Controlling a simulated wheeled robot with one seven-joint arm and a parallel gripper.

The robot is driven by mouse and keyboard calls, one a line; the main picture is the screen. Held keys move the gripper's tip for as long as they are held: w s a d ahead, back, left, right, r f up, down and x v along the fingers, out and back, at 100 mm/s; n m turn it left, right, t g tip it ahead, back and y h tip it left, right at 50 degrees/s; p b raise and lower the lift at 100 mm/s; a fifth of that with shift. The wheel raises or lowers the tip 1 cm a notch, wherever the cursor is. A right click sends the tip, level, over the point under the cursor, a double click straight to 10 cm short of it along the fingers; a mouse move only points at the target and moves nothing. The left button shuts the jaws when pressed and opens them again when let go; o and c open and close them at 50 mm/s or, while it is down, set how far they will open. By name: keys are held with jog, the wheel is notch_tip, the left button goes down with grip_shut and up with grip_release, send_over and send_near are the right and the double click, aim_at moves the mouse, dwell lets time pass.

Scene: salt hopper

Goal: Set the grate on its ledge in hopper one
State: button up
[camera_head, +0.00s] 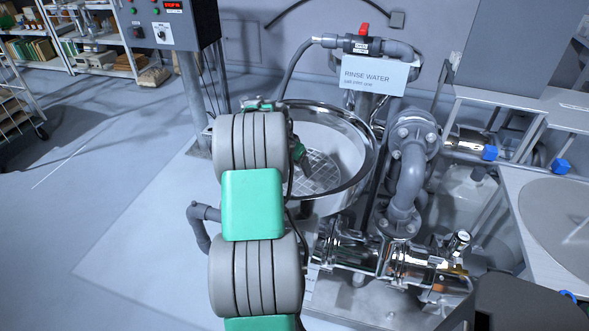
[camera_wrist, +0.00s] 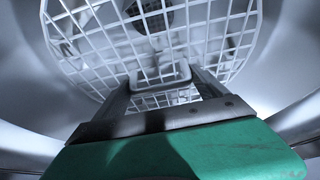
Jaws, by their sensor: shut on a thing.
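The grate (camera_wrist: 200,40) is a round white grid with a small loop handle (camera_wrist: 160,76) at its near side. It lies inside the round steel hopper (camera_head: 368,160), and part of it (camera_head: 322,172) shows in the head view past my arm. My gripper (camera_wrist: 160,80) is shut on the grate's handle, with a finger on each side. Whether the grate rests on the ledge or hangs just above it I cannot tell. In the head view my arm hides the hopper's left side and most of my gripper.
A rinse water sign (camera_head: 375,76) and a red-handled valve (camera_head: 364,29) stand behind the hopper. Thick grey pipes (camera_head: 409,180) rise close to its right. A control box (camera_head: 168,22) is at the upper left.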

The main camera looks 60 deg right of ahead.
jog(key=shift+f, duration=0.65)
jog(key=shift+f, duration=0.2)
jog(key=o, duration=1.9)
jog(key=v, duration=1.2)
jog(key=shift+b, duration=0.3)
jog(key=shift+a+r, duration=0.1)
